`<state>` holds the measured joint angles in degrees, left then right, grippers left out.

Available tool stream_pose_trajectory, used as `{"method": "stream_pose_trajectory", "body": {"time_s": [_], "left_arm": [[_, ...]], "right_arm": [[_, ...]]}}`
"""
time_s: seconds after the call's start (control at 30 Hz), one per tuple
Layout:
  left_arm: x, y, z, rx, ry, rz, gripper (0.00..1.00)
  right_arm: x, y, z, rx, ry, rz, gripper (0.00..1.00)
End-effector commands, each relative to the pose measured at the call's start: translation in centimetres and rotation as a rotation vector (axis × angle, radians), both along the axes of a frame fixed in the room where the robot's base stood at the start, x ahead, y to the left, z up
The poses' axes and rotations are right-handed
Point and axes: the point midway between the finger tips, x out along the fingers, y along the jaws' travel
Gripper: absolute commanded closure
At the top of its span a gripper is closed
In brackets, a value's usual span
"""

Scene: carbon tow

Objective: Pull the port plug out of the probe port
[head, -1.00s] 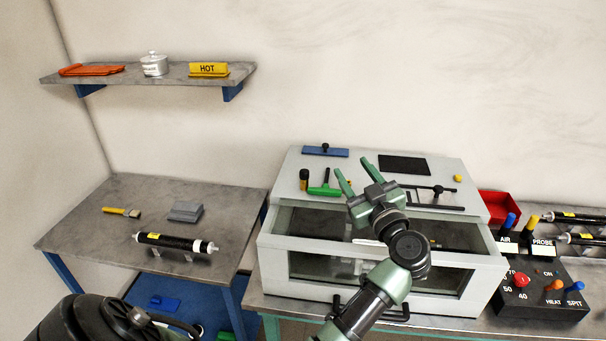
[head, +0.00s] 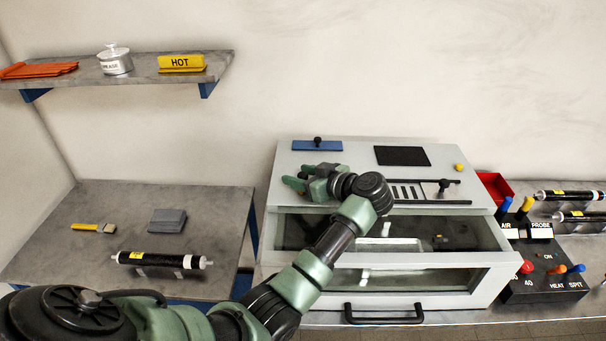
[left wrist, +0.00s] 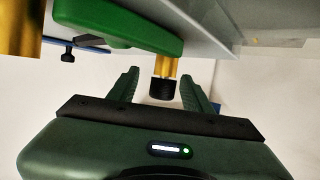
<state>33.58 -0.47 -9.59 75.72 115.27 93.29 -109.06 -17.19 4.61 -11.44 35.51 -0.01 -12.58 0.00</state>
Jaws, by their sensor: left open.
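My left gripper (head: 300,180) is open over the left part of the grey oven's top (head: 353,155). In the left wrist view, its two green fingers (left wrist: 160,78) stand on either side of a brass piece with a black end (left wrist: 163,88), which looks like the port plug. I see no contact between fingers and plug. A green handle-like part (left wrist: 115,22) lies just beside the plug. In the head view the gripper hides the plug and its port. My right gripper is not in view.
A blue plate with a black knob (head: 317,146) lies at the oven top's back left. A brass cylinder (left wrist: 20,25) shows at the wrist view's left edge. A dark panel (head: 402,156) and slots lie to the right. A control box (head: 545,275) stands right of the oven.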

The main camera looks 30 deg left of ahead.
Motion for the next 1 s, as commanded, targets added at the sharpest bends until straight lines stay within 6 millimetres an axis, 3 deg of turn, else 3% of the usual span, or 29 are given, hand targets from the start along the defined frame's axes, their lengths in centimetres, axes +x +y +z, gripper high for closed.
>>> {"method": "stream_pose_trajectory", "body": {"time_s": [0.13, 0.37, 0.57, 1.0], "left_arm": [[0.27, 1.31, -0.41, 0.001, 0.000, 0.000, 0.50], [0.34, 1.43, -0.59, -0.001, -0.002, 0.000, 0.50], [0.32, 1.44, -0.58, 0.000, -0.001, -0.001, 1.00], [0.31, 1.50, -0.19, 0.000, -0.001, 0.002, 1.00]], "right_arm": [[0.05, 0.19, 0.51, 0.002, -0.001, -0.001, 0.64], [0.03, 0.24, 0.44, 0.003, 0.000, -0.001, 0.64], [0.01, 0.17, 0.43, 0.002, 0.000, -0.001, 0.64], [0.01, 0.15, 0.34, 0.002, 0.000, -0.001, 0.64]]}}
